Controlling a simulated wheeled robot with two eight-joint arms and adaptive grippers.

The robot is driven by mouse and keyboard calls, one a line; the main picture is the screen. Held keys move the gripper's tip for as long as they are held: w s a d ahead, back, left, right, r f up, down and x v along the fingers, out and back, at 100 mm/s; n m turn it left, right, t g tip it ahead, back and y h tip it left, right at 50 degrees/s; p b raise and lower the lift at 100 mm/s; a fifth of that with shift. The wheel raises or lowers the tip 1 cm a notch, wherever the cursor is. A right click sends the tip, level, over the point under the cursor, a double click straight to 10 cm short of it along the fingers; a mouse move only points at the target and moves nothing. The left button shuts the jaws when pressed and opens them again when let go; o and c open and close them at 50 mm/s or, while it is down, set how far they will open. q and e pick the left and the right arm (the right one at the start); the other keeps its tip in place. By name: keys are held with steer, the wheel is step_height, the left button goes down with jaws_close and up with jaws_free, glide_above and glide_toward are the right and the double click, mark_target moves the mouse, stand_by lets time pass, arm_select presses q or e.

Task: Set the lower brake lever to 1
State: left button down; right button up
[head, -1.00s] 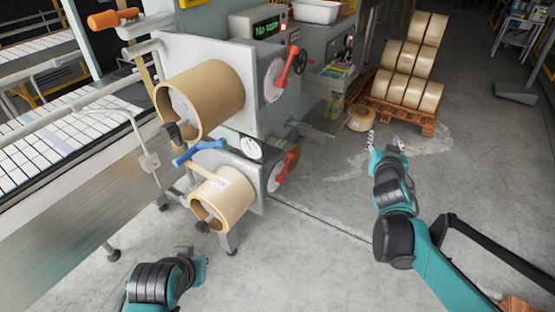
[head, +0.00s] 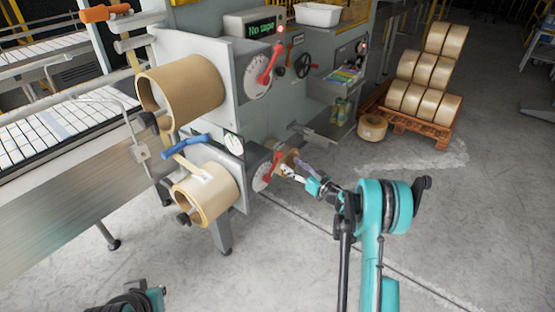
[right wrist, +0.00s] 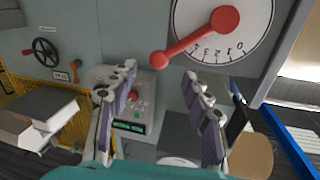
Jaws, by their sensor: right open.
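The lower brake lever (head: 272,168) is red and sits on a white dial (head: 261,181) beside the lower tape roll. My right gripper (head: 295,168) is open, with its fingertips close to the right of this lever. In the right wrist view a red lever (right wrist: 190,40) crosses a white dial (right wrist: 232,45). Its round knob is ahead of the gap between my open fingers (right wrist: 158,82); I cannot tell whether they touch. The lever lies to the left of the printed numbers, away from the 1. My left gripper (head: 155,298) is partly in view at the bottom; its fingers are unclear.
The upper red lever (head: 268,64) and a black handwheel (head: 302,65) are on the machine above. A shelf (head: 325,132) juts out above my right gripper. A pallet (head: 410,125) with stacked tape rolls stands behind. The floor in front is clear.

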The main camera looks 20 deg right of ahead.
mark_target(274, 166)
steer(key=b+x, duration=0.1)
steer(key=x, duration=0.5)
steer(key=shift+w, duration=0.3)
steer(key=shift+a, duration=0.1)
steer(key=shift+c, duration=0.4)
jaws_close()
